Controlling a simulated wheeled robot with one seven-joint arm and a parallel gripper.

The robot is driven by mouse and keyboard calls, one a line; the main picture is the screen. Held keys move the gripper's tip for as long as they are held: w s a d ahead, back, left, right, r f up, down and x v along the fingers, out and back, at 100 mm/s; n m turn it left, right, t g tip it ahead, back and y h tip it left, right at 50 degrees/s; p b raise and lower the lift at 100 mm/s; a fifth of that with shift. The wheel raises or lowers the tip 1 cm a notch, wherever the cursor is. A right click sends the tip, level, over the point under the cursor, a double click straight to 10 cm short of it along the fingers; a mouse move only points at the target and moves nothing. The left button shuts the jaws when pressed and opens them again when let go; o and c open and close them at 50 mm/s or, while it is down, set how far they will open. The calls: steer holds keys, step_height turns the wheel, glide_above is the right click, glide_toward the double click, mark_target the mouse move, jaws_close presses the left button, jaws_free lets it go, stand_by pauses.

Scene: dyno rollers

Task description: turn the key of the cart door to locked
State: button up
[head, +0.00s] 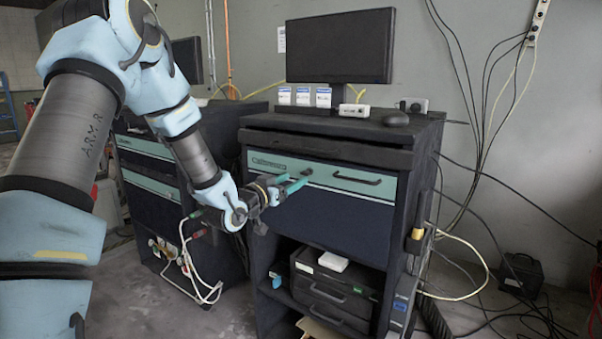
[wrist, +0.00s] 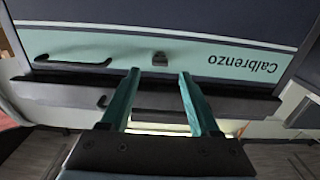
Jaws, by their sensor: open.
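The cart door (head: 322,222) is a dark blue panel with a teal band on top, marked "Calbrenzo". It appears closed. The small dark key (head: 307,172) sits on the teal band, left of the black bar handle (head: 357,178). In the wrist view, which is upside down, the key (wrist: 160,59) shows between the ends of the two teal fingers, in line with the gap. My gripper (head: 294,182) is open and empty in front of the key, at about its height. Whether the fingertips reach around the key, and which way it is turned, I cannot tell.
A monitor (head: 340,46), small white-and-blue boxes (head: 303,96) and a mouse (head: 395,118) are on the cart top. A lower shelf holds dark cases (head: 333,284). A padlock (head: 415,234) is on the right side. A second cart (head: 150,165) stands left, and cables hang at right.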

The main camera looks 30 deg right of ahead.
mark_target(303, 174)
steer(key=p+x, duration=0.1)
steer(key=x, duration=0.4)
steer(key=shift+w+d, duration=0.15)
steer(key=shift+d, duration=0.15)
steer(key=shift+c, duration=0.3)
jaws_close()
